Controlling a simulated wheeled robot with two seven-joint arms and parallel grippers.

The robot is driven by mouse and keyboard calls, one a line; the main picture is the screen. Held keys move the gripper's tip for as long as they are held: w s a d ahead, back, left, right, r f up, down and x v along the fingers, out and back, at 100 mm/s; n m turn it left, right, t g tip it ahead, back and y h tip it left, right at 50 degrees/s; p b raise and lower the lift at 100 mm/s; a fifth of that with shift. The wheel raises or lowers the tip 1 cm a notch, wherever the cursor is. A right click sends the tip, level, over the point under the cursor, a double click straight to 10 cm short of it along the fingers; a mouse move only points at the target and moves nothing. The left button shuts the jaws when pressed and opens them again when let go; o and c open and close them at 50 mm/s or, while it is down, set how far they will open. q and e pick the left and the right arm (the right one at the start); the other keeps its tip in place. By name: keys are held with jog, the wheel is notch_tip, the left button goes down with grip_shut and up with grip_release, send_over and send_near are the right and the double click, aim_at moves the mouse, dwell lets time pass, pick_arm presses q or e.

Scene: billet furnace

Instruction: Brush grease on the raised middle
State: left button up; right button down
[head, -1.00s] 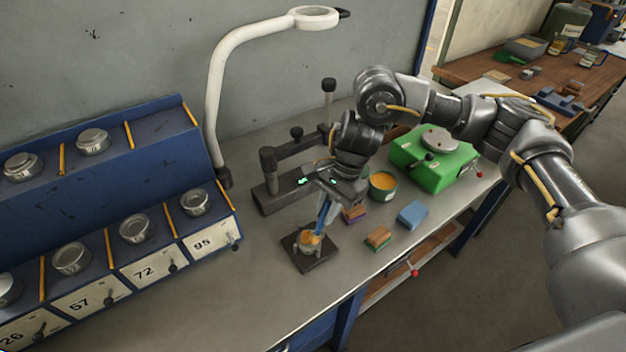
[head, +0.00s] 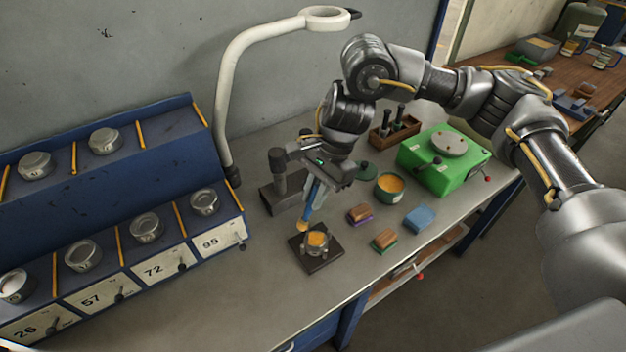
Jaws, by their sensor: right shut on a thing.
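My right gripper (head: 318,183) is shut on a blue-handled brush (head: 313,203), which points down at a slant. The brush's yellowish tip (head: 303,226) is just behind and left of a small round metal piece (head: 317,243). Whether the tip touches its rim I cannot tell. The piece stands on a dark square plate (head: 329,259) on the bench, and its raised middle carries orange-yellow grease (head: 317,238). An open green tin (head: 389,187) of orange grease stands to the right. My left gripper is out of view.
Two brown-topped blocks (head: 384,239) (head: 360,213) and a blue block (head: 419,218) lie right of the plate. A green device (head: 445,160) and a wooden holder (head: 396,133) stand behind. A blue rack of numbered drawers (head: 150,262) is at left. The front bench is clear.

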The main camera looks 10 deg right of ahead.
jog(key=shift+r+p, duration=0.5)
jog(key=shift+r, duration=0.7)
jog(key=shift+f, duration=0.1)
